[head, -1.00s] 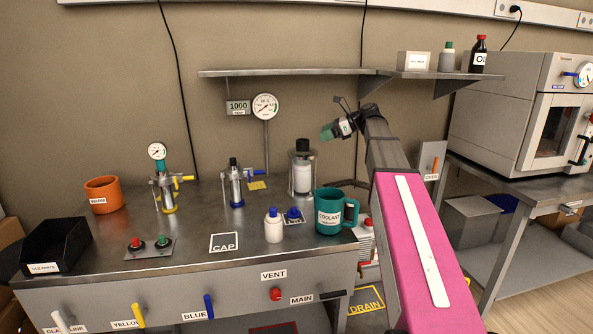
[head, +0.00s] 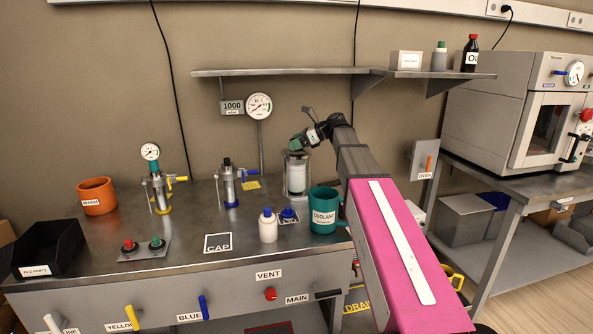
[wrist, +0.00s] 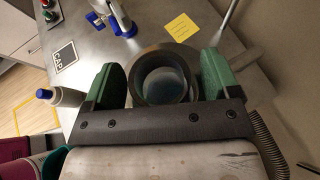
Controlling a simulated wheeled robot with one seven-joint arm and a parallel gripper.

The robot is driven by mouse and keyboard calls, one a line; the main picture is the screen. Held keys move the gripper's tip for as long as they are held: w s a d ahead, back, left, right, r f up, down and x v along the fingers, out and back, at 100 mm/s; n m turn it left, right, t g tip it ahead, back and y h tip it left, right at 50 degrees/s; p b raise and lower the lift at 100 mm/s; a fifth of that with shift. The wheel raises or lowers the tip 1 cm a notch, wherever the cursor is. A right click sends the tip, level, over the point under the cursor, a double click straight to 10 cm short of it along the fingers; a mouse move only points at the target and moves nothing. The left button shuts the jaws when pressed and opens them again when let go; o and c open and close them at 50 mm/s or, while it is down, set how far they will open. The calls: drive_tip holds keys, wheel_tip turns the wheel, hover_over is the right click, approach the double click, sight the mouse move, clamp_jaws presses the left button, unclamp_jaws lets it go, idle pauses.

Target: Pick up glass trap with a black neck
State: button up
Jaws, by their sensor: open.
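The glass trap (head: 296,178) stands upright on the bench below the shelf, a clear cylinder with white contents. Its black neck is hidden behind my gripper in the head view. In the wrist view the black neck (wrist: 166,99) shows as a dark round ring seen from above. My gripper (wrist: 163,78) is open, with one green finger on each side of this ring. I cannot tell whether the fingers touch it. In the head view my gripper (head: 299,143) is at the top of the trap.
A teal coolant mug (head: 323,218) stands in front of the trap to the right. A white bottle with a blue cap (head: 268,228) and a valve fitting (head: 230,188) are to the left. The metal shelf (head: 290,72) hangs above and behind.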

drive_tip(key=c, duration=1.5)
drive_tip(key=shift+r, duration=0.1)
